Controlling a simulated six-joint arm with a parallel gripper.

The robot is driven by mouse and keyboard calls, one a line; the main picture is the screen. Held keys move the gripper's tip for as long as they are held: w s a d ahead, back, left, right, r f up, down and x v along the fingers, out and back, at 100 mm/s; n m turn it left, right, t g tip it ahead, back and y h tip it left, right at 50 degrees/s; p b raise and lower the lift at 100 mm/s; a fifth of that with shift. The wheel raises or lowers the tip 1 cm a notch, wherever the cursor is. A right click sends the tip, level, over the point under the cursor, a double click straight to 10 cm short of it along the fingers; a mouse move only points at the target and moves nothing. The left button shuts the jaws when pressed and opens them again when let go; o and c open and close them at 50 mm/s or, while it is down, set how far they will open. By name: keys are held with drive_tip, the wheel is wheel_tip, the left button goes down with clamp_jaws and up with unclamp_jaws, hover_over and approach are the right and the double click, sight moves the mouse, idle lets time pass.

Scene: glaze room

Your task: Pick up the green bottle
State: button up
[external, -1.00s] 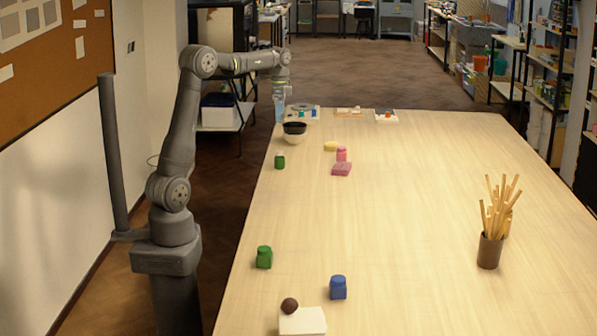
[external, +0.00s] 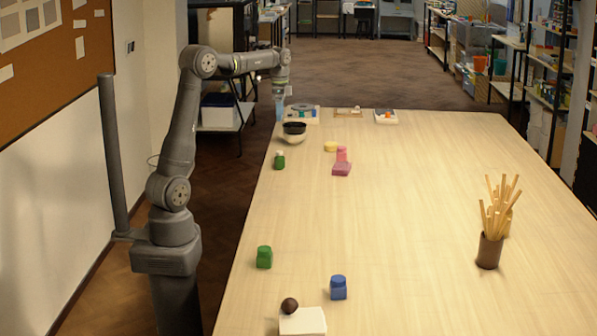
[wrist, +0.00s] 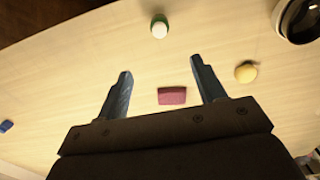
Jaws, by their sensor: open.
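Two green things stand on the table. I cannot tell from the pictures which one the task means. My gripper (external: 280,107) is above the far left end of the table, near the dark bowl. In the wrist view my gripper (wrist: 160,66) is open, with nothing held between its fingers.
The table's middle is clear.

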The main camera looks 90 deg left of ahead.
drive_tip(key=n, duration=1.7)
approach(280, 159)
drive_tip(key=f, duration=0.2)
drive_tip(key=a+f, duration=0.1)
drive_tip(key=f, duration=0.1)
drive_tip(key=a+f, duration=0.1)
drive_tip(key=f, duration=0.1)
drive_tip(key=shift+s, duration=0.4)
drive_tip(key=shift+w+f, duration=0.15)
drive_tip(key=shift+f, duration=1.15)
drive_tip(key=shift+w+f, duration=0.1)
drive_tip(key=shift+f, duration=1.2)
drive_tip(key=c, duration=1.1)
drive_tip(key=shift+r, duration=0.1)
